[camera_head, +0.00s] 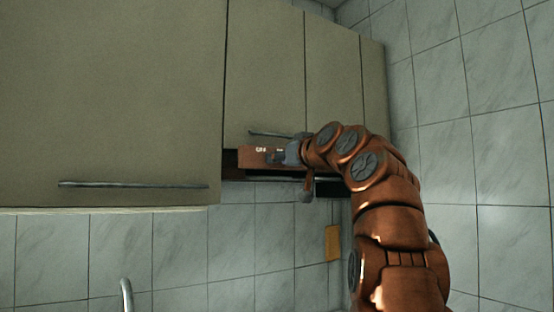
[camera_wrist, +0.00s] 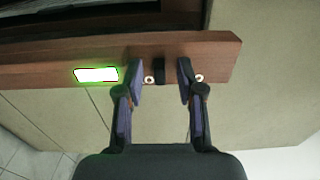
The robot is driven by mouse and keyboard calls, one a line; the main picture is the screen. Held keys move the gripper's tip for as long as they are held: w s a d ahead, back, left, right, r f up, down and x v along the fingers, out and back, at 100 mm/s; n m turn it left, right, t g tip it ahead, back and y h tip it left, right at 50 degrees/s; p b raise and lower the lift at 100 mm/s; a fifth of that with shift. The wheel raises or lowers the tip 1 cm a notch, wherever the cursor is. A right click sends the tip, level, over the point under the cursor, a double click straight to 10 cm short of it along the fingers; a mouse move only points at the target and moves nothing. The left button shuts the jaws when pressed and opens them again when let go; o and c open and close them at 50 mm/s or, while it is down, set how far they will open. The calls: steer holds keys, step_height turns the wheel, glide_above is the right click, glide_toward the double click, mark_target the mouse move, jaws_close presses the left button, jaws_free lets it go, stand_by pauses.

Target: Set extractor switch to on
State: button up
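The extractor (camera_head: 252,157) is a brown wood-coloured box under the wall cabinets, with small white lettering on its front that I cannot read for sure. In the wrist view its brown front panel (camera_wrist: 45,62) carries a small black switch (camera_wrist: 160,71) and a bright white rectangle (camera_wrist: 97,74) with a green glow. Two small pale round marks show on the panel near the switch. My gripper (camera_wrist: 160,80) is open at the panel, one finger on each side of the switch, with a gap visible on both sides. In the head view my gripper (camera_head: 284,155) partly covers the panel front.
Beige cabinets (camera_head: 265,70) hang above, the large left one (camera_head: 110,90) with a long bar handle (camera_head: 130,184). A smaller handle (camera_head: 270,133) is just above my gripper. Tiled walls (camera_head: 455,150) are to the right and below. A yellow plate (camera_head: 332,243) is on the wall.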

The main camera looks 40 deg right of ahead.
steer(key=s+a, duration=0.1)
steer(key=s, duration=1.1)
steer(key=shift+a, duration=0.1)
stand_by(0.6)
